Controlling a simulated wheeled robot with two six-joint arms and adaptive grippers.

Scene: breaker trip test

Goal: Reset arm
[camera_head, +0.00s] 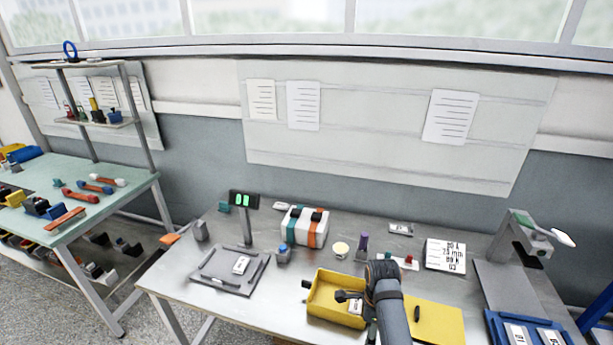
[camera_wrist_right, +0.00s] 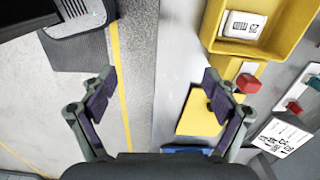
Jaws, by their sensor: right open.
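My right arm reaches over the yellow bin (camera_head: 322,291) from the front edge of the workbench. My right gripper (camera_wrist_right: 160,95) is open in the right wrist view, with nothing between its fingers. It hangs over the bench's front edge there, with floor at its left. The yellow bin (camera_wrist_right: 276,45) is up and to the right of it, apart from the fingers. A white breaker (camera_wrist_right: 244,24) lies in the bin and also shows in the head view (camera_head: 355,306). Another white breaker (camera_head: 241,265) lies on the grey fixture plate (camera_head: 215,270). My left gripper is not in view.
A display with green digits (camera_head: 243,199) stands behind the plate. A white case with coloured bands (camera_head: 305,227) is at the back. A yellow mat (camera_head: 437,320), a blue tray (camera_head: 495,330), a card (camera_head: 445,256) and a stand (camera_head: 522,235) are at the right.

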